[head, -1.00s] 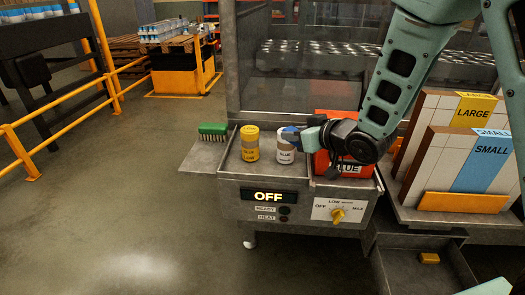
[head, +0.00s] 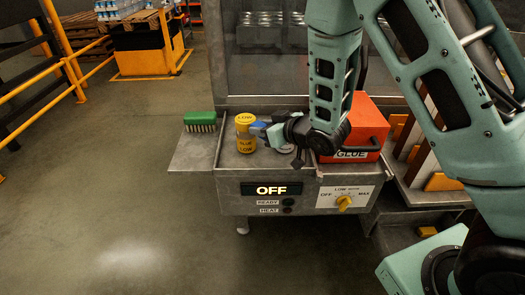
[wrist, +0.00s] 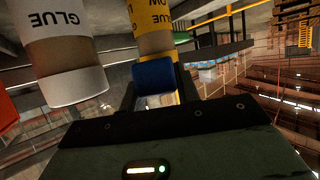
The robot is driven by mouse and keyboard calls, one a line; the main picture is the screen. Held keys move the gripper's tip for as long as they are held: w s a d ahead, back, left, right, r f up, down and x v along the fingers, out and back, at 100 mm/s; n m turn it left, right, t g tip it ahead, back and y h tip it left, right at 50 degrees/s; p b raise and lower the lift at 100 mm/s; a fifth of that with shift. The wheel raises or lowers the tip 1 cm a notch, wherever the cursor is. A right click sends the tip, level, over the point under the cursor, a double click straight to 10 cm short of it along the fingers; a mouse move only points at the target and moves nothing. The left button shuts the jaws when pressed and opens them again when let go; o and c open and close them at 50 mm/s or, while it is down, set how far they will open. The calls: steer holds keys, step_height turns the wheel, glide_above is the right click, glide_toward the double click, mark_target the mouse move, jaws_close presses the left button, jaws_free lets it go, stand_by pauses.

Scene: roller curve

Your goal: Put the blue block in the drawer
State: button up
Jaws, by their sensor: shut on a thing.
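The blue block (head: 258,126) is small and sits at the tip of my gripper (head: 264,131), beside the yellow LOW glue can. In the wrist view the blue block (wrist: 155,74) stands between the two dark fingers of my gripper (wrist: 157,92), which are shut on it. The open drawer (head: 394,242) is low at the right, below the machine's top. It is largely hidden behind my arm, and a yellow block (head: 427,232) shows there.
The yellow glue can (head: 245,140) and a white glue can (wrist: 65,55) stand close to my gripper. An orange-red glue box (head: 357,130) is to the right. A green brush (head: 200,121) lies on the left shelf (head: 197,155). The floor at the left is clear.

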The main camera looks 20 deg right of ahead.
step_height(320, 180, down, 9)
steer(key=shift+r+p, duration=0.1)
steer(key=shift+p, duration=0.25)
stand_by(0.3)
steer(key=o, duration=1)
steer(key=shift+f, duration=0.2)
steer(key=shift+r, duration=0.2)
steer(key=b+v, duration=0.1)
steer(key=v, duration=0.9)
steer(key=shift+d, duration=0.1)
steer(key=p+v, duration=0.2)
steer(key=p, duration=0.2)
steer(key=shift+p, duration=0.3)
